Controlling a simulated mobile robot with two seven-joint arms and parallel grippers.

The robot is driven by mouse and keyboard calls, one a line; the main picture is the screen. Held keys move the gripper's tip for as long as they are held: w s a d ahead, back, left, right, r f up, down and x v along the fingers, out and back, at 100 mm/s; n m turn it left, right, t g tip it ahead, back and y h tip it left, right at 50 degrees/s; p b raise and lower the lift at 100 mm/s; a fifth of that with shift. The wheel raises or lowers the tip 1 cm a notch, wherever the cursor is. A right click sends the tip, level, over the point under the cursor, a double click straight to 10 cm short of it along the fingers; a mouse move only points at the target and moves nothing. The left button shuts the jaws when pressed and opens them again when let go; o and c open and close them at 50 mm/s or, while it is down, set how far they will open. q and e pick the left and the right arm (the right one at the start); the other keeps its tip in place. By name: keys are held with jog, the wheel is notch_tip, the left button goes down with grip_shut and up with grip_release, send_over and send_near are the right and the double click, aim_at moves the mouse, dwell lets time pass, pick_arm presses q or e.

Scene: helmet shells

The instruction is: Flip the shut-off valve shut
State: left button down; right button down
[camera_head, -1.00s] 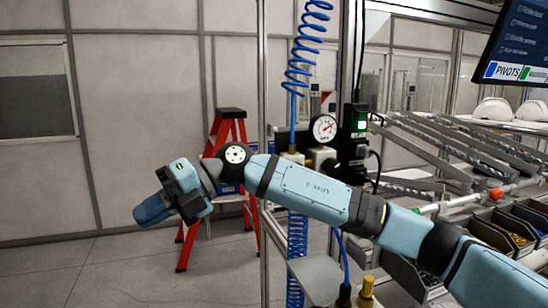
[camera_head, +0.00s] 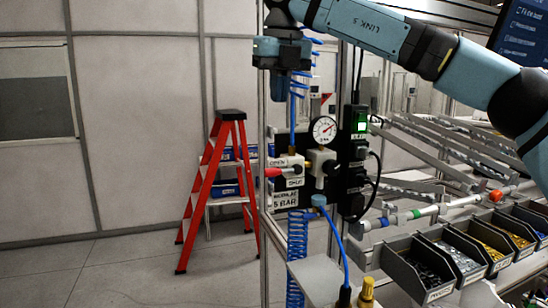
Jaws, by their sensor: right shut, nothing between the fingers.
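The shut-off valve (camera_head: 290,170) is a pale block on the panel beside the pressure gauge (camera_head: 324,129). Its red lever (camera_head: 272,172) sticks out to the left, roughly level. A label reading OPEN is above the lever and one that looks like SHUT is below it to the right. My right gripper (camera_head: 281,68) is shut and empty. It appears above the valve in the picture, in front of the blue coiled hose, clear of the lever. My left gripper is out of view.
A red stepladder (camera_head: 217,185) stands left of the panel. A black box with a green light (camera_head: 361,126) is right of the gauge. A blue hose (camera_head: 336,240) hangs below. Parts bins (camera_head: 425,272) and rails fill the right. Open floor is at left.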

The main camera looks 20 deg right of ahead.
aim_at(274, 169)
jog(key=shift+f, duration=0.1)
jog(key=f+p, duration=0.1)
jog(key=f, duration=0.3)
jog(key=w+f+p, duration=0.1)
jog(key=f, duration=0.3)
jog(key=w+f+p, duration=0.1)
jog(key=f, duration=0.3)
jog(key=shift+w+f, duration=0.1)
jog(key=shift+w, duration=0.05)
jog(key=shift+w+f, duration=0.15)
jog(key=shift+f, duration=0.5)
jog(key=shift+a+f, duration=0.1)
